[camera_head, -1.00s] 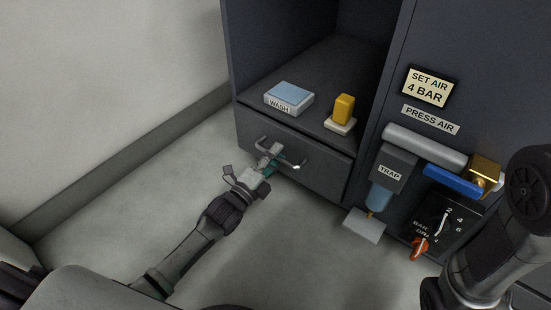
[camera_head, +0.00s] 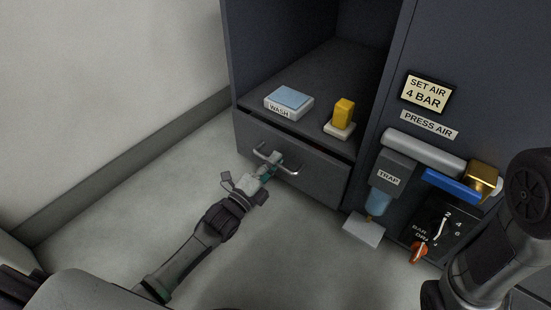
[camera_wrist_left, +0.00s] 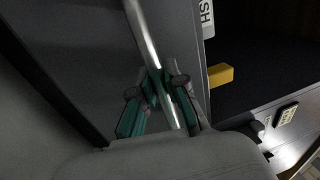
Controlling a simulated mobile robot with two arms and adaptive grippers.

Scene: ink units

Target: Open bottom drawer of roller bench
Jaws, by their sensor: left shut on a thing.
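The bottom drawer (camera_head: 318,178) of the dark grey bench has a bar handle (camera_head: 291,171) across its front. The drawer stands slightly out, with a thin dark gap along its top edge. My left gripper (camera_head: 274,164) is shut on the handle, around its middle. In the left wrist view the teal-padded fingers of my left gripper (camera_wrist_left: 162,92) close on the shiny bar handle (camera_wrist_left: 145,35). The fingers hide part of the bar. Of my right side only a dark arm link shows at the right edge; its gripper is out of view.
On the shelf above the drawer lie a WASH box (camera_head: 289,101) and a yellow block (camera_head: 344,112) on a pale base. Right of the drawer are the TRAP unit (camera_head: 388,178), a grey plate (camera_head: 363,229) and a dial panel (camera_head: 437,222). The floor before the drawer is clear.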

